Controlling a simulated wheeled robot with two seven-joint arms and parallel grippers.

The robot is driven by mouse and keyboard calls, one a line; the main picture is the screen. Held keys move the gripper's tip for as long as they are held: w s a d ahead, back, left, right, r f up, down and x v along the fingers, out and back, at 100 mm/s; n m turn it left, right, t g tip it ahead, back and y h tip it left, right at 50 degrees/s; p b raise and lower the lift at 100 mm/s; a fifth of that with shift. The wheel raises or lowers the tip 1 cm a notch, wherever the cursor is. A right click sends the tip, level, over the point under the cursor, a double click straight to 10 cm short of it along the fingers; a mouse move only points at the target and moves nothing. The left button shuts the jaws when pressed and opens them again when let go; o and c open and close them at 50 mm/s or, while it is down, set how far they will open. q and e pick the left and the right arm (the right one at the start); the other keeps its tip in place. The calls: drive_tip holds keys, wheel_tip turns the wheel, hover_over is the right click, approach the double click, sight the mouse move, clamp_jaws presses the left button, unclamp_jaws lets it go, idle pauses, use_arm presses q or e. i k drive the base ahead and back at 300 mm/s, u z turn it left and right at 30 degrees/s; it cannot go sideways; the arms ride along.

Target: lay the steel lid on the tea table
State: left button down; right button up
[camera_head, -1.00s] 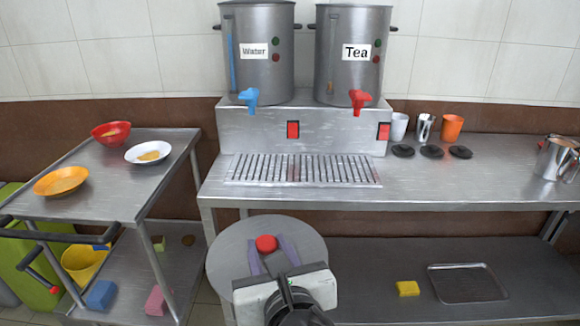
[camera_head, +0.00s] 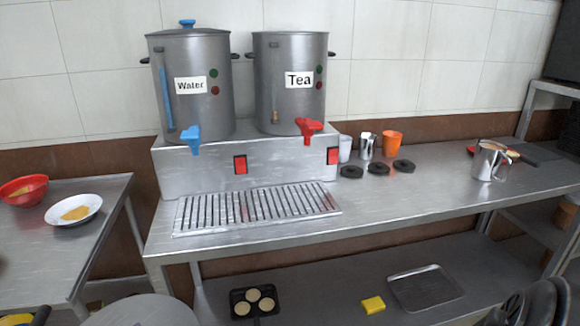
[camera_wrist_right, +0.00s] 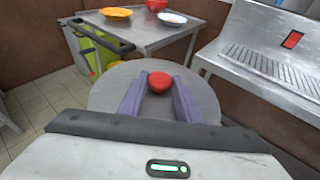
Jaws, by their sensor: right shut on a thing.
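The steel lid (camera_wrist_right: 105,95) is a round grey disc with a red knob (camera_wrist_right: 159,82). In the wrist view my right gripper (camera_wrist_right: 158,90) is shut on the knob, its purple fingers on either side, and the lid hangs in the air. In the head view only the lid's upper edge (camera_head: 140,313) shows at the bottom left; the right gripper is out of that frame. The tea table (camera_head: 410,206) is the long steel counter bearing the Water urn (camera_head: 195,110) and the Tea urn (camera_head: 290,105). My left gripper is not in view.
A slotted drip tray (camera_head: 255,208) lies before the urns. Black discs (camera_head: 378,168), cups (camera_head: 392,143) and a steel jug (camera_head: 489,162) stand on the counter. Its front middle is clear. A steel cart (camera_head: 75,240) with a red bowl (camera_head: 23,190) stands left.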

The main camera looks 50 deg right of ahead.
sight(406, 188)
drive_tip(key=i, duration=0.2)
drive_tip(key=z, duration=2.35)
drive_tip(key=i, duration=1)
